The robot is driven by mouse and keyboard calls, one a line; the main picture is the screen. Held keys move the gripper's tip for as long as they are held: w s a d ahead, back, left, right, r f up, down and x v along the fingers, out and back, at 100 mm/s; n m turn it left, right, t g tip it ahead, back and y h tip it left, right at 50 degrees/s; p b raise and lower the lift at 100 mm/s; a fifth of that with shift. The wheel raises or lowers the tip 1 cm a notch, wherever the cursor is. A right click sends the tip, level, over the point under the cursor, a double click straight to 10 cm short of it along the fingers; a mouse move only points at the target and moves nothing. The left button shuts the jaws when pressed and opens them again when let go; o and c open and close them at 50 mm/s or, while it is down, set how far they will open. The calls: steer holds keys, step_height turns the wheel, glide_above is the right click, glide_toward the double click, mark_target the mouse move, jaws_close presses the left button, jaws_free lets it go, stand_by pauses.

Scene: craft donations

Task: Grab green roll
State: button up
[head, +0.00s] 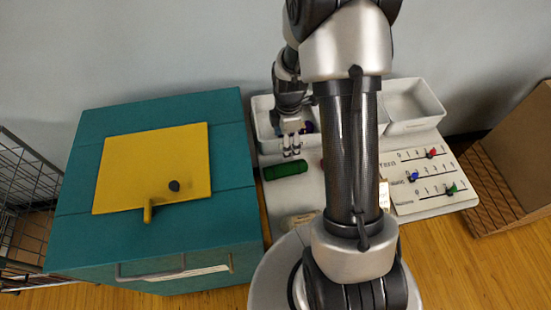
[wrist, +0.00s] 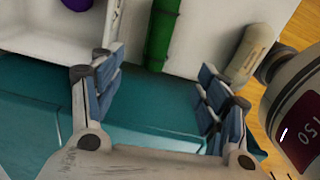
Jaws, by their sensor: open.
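The green roll (head: 285,170) lies on the white table (head: 412,160), near its left edge and in front of a white bin. My gripper (head: 291,152) is just behind and above it in the head view, fingers pointing down. In the wrist view the green roll (wrist: 162,35) runs up the picture, beyond the gap between the fingertips. My gripper (wrist: 160,68) is open there with nothing between its fingers. The roll's upper end is cut off by the picture's edge.
A teal cabinet (head: 82,240) with a yellow panel (head: 180,155) stands close left of the table. A beige roll (wrist: 248,55) lies to the right of the green one. White bins (head: 415,105) stand at the back; a slider board (head: 425,180) is at right.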

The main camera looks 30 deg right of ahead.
steer(key=b, duration=0.3)
glide_toward(284, 167)
step_height(284, 167, down, 5)
steer(key=shift+s+d+f, duration=0.15)
steer(key=shift+f+b, duration=1.4)
steer(key=shift+f, duration=1.65)
steer(key=shift+r, duration=0.1)
steer(key=shift+c, duration=0.6)
steer(key=c, duration=1.1)
